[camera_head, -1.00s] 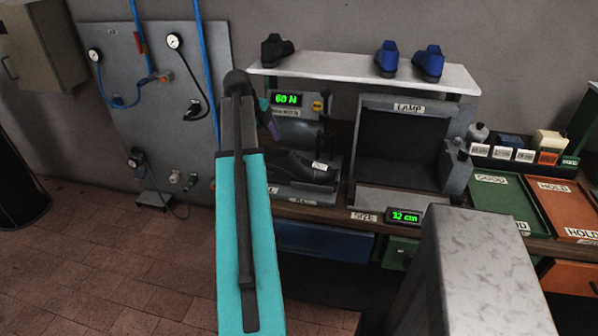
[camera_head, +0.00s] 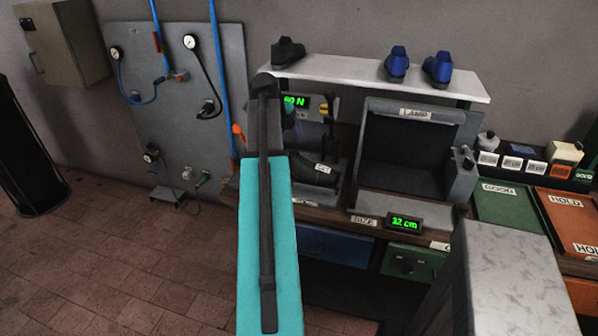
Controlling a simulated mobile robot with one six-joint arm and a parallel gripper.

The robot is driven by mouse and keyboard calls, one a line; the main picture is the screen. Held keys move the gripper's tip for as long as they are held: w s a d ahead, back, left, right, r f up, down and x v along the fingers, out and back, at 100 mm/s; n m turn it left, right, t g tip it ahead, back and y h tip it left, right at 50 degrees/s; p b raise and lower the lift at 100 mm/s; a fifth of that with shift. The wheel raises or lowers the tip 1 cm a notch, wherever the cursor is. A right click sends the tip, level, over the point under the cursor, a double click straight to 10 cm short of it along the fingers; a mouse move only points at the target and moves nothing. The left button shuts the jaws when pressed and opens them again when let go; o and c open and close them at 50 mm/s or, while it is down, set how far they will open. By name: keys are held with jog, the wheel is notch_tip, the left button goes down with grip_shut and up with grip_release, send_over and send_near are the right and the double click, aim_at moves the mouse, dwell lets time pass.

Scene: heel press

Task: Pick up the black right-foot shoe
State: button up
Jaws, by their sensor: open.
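A black shoe (camera_head: 287,51) stands on the left end of the white shelf (camera_head: 385,80) above the bench. A second dark shoe-like form (camera_head: 313,170) with a small white label lies low in the press at the left of the bench, partly behind my arm. I cannot tell from this view which of them is a right-foot shoe. My teal arm link rises through the middle of the picture and covers the press's left side. My gripper does not show clearly; the arm and the clutter around the press hide it.
Two blue shoes, one (camera_head: 397,64) left of the other (camera_head: 438,69), stand on the shelf. The GOOD tray (camera_head: 505,205) and HOLD tray (camera_head: 575,220) are at right. Floor at left is open.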

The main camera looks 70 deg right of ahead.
aim_at(296, 163)
jog(key=shift+f, duration=0.1)
jog(key=shift+p+x, duration=0.35)
jog(key=shift+x, duration=0.7)
jog(key=shift+w+f, duration=0.1)
jog(key=shift+w, duration=0.05)
jog(key=shift+p+x, duration=0.85)
jog(key=shift+x, duration=1.65)
jog(key=shift+c, duration=0.4)
jog(key=c, duration=1.3)
jog(key=shift+c, duration=0.2)
